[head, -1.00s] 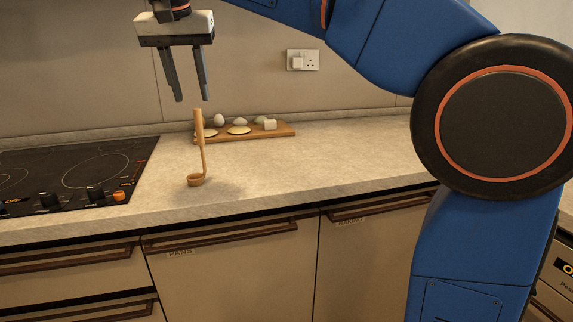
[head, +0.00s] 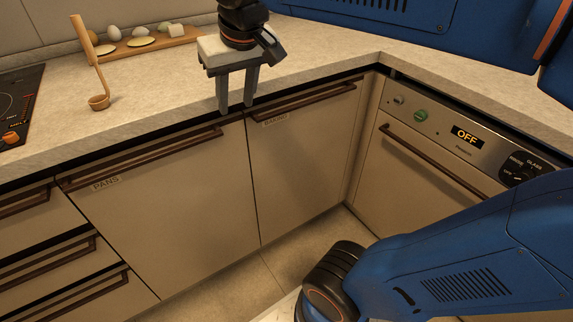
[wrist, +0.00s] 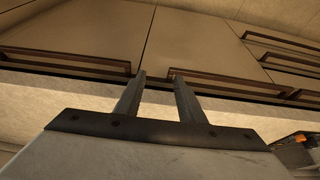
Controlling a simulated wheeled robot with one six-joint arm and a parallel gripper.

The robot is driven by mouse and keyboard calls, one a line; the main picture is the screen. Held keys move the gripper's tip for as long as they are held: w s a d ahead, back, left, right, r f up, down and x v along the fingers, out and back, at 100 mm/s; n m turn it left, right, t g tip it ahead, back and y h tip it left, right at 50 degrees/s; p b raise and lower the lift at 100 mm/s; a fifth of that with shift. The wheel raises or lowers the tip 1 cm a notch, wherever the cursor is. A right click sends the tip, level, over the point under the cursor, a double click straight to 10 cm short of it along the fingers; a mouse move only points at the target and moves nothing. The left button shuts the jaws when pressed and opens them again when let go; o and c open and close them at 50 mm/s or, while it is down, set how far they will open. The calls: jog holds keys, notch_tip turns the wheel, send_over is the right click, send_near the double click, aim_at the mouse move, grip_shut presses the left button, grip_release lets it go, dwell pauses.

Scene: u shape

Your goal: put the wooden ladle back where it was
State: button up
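The wooden ladle (head: 100,76) stands upright on the countertop, its bowl down on the surface and its long handle pointing up, tilted slightly left in the head view. My gripper (head: 236,107) is to the right of the ladle, by the counter's front edge, with its fingers pointing down. The fingers are apart with nothing between them. The gripper also shows in the wrist view (wrist: 158,77), where cabinet fronts lie beyond the fingertips. The ladle is not seen in the wrist view.
A wooden board (head: 186,37) with eggs and other food pieces lies behind the ladle. A black hob (head: 20,100) is at the left. Cabinet doors with bar handles (head: 155,158) lie below the counter. An oven (head: 425,150) reading OFF stands right.

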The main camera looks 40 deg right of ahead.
jog(key=s+d+f, duration=0.2)
jog(key=s+f, duration=0.3)
jog(key=f, duration=0.3)
jog(key=s+d+f, duration=0.3)
jog(key=s+f, duration=0.3)
jog(key=f, duration=0.2)
jog(key=shift+o, duration=0.5)
jog(key=shift+f, duration=0.1)
